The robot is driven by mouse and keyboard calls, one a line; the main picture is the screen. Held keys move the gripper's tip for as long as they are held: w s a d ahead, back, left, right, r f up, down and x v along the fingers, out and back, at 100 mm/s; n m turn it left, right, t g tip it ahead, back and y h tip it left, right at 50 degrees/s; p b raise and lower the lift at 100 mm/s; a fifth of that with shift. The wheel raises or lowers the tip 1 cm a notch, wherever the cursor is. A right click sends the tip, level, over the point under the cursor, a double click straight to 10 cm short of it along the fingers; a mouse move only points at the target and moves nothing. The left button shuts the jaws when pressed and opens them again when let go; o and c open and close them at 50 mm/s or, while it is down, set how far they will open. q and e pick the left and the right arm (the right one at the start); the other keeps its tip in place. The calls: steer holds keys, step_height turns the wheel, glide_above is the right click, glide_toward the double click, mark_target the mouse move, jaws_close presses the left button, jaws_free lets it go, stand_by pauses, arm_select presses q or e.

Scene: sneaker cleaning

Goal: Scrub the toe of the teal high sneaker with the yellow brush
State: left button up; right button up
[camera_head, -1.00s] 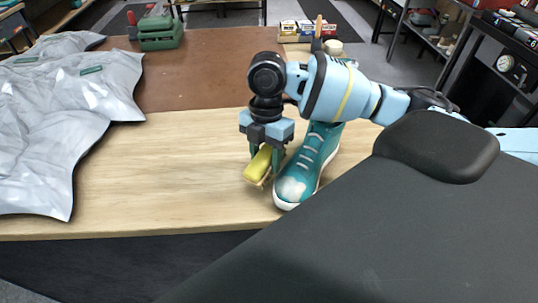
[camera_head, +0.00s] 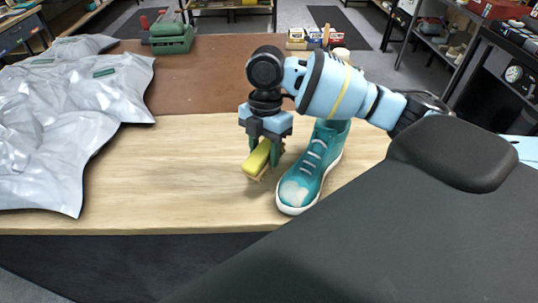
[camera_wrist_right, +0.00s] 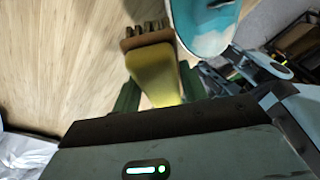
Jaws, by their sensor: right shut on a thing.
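The teal high sneaker (camera_head: 310,170) stands upright on the wooden table, its pale, scuffed toe pointing to the front. The sneaker's sole and toe edge (camera_wrist_right: 205,28) also show at the top of the right wrist view. My right gripper (camera_head: 263,153) is shut on the yellow brush (camera_head: 257,159) and holds it just left of the sneaker, beside the toe. In the right wrist view the brush (camera_wrist_right: 153,72) sits between the green fingers, bristles toward the top. A small gap shows between the bristles and the shoe there. My left gripper is not in view.
Silver-grey plastic bags (camera_head: 70,120) cover the left of the table (camera_head: 170,185). A green machine (camera_head: 171,35) and small boxes (camera_head: 305,38) stand at the back. Shelves stand at the right.

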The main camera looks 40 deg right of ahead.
mark_target(260, 152)
steer(key=shift+a+r, duration=0.15)
steer(key=shift+r, duration=0.45)
steer(key=shift+a+r, duration=0.15)
steer(key=shift+r, duration=0.4)
steer(key=shift+a+r, duration=0.15)
steer(key=shift+r, duration=0.4)
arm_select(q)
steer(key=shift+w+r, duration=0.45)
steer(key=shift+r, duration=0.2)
arm_select(e)
steer(key=shift+a+r, duration=0.2)
steer(key=shift+r, duration=0.55)
steer(key=shift+a+r, duration=0.2)
steer(key=shift+r, duration=0.5)
